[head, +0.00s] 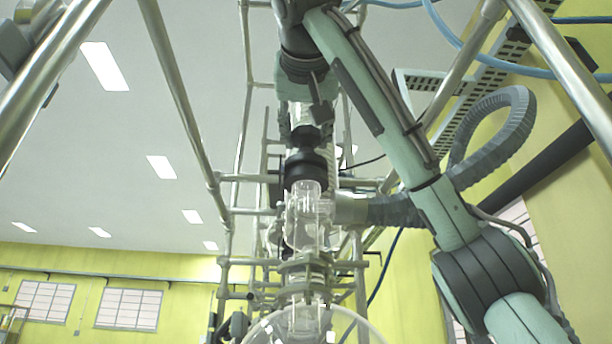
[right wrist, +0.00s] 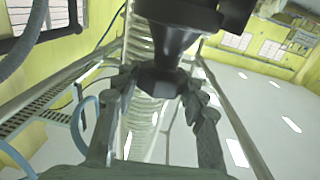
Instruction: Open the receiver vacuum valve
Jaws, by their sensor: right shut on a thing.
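The receiver vacuum valve appears as a black body (head: 306,168) with a narrower black knob above it, over a clear glass piece in the head view. In the right wrist view the black knob (right wrist: 160,82) tapers between my fingers. My right gripper (head: 305,125) comes down from above, at the end of the pale green arm. In the right wrist view my right gripper (right wrist: 158,84) has a finger on each side of the knob and is shut on it. Finger contact is partly hidden. The knob's turn position cannot be told. My left gripper is not in view.
Clear glassware (head: 308,218) stands below the valve, with a large round vessel (head: 270,328) at the bottom. Metal frame poles (head: 180,90) surround the column closely. A grey corrugated hose (head: 395,210) runs to the right. Blue tubes (head: 440,25) pass overhead.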

